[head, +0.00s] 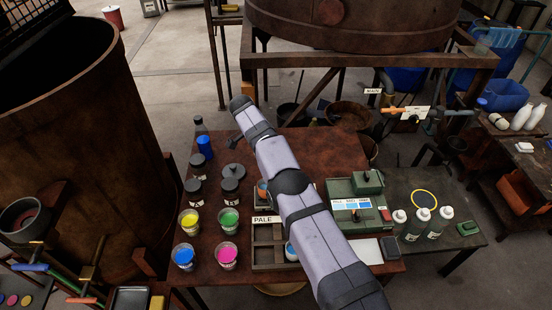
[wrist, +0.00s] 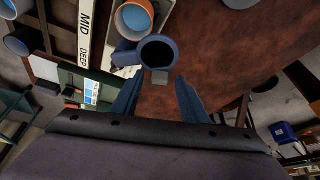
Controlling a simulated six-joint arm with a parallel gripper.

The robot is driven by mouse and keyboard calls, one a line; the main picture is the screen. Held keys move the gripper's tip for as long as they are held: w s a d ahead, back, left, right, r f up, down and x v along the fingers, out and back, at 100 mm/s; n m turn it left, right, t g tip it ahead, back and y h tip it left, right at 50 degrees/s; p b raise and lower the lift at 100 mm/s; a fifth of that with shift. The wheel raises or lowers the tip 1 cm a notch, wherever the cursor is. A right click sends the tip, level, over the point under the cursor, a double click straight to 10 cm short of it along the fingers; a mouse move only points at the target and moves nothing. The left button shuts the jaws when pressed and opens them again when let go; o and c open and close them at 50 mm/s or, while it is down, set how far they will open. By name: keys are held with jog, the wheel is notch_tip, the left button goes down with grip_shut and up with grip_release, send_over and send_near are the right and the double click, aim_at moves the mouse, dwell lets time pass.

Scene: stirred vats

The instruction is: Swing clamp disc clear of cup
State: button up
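In the wrist view, an orange cup (wrist: 133,18) with blue contents stands at the top. A round blue-rimmed piece (wrist: 158,52) with a dark middle lies just below it, overlapping its near edge in the picture. It may be the clamp disc; I cannot tell surely. A small grey tab (wrist: 160,77) shows at its lower edge. My gripper (wrist: 158,92) has two blue fingers apart, with nothing held between them; the tab shows between and beyond their tips. In the head view the orange cup (head: 262,190) shows beside my arm, which hides the fingers.
The tray with the PALE label (head: 267,219) stands beside the cup. Paint cups, including a yellow one (head: 188,221), and dark jars stand left. A green box (head: 354,200) is right. In the wrist view, the brown table (wrist: 230,60) is bare right of my fingers.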

jog(key=shift+a+r, duration=0.2)
jog(key=shift+r, duration=0.25)
jog(key=p+v, duration=0.3)
jog(key=v, duration=0.1)
jog(key=shift+s+r, duration=0.1)
jog(key=shift+r, duration=0.3)
jog(key=shift+p+v, duration=0.8)
jog(key=shift+p, duration=0.25)
jog(key=shift+a+f, duration=0.1)
